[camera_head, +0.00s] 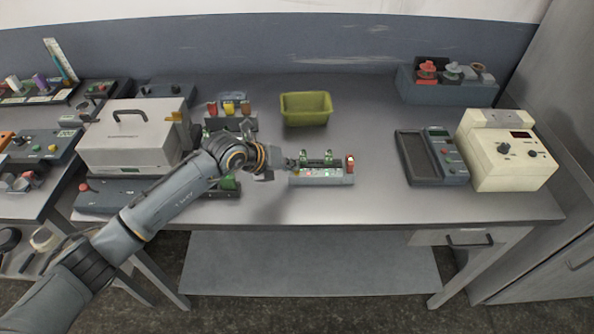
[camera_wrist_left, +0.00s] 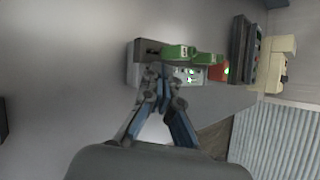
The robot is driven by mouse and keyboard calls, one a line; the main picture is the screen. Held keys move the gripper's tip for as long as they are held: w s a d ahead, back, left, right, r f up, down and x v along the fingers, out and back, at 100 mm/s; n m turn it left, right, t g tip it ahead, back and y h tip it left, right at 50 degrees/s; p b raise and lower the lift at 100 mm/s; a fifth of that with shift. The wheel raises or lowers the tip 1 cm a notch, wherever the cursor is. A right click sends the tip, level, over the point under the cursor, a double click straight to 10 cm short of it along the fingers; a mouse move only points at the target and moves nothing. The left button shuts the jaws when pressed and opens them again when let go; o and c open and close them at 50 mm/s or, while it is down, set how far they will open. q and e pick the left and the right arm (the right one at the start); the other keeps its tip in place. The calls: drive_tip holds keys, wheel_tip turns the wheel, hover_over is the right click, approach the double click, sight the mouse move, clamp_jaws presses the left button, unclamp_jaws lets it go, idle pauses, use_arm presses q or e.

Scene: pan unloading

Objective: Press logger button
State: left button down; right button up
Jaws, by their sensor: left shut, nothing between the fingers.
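A small light-grey device (camera_head: 321,177) with lit buttons, green parts on top and a red part at its right end sits on the middle of the table. I take it to be the logger, though no label is readable. It also shows in the left wrist view (camera_wrist_left: 133,72), with a glowing green light near its red end. My left gripper (camera_head: 288,164) is shut and empty at the device's left end. In the left wrist view the fingertips (camera_wrist_left: 163,84) overlap the device's near edge. I cannot tell whether they touch it. My right gripper is out of view.
An olive bin (camera_head: 306,119) stands behind the device. A grey box with a handle (camera_head: 133,150) stands to the left, behind my arm. A dark tray unit (camera_head: 409,160) and a cream instrument (camera_head: 484,172) stand at the right. The table between device and tray is clear.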

sight(290, 175)
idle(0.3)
use_arm(q)
drive_tip(key=shift+r+p, duration=0.45)
drive_tip(key=shift+r, duration=0.15)
wheel_tip(290, 175, up, 6)
drive_tip(key=p, duration=0.4)
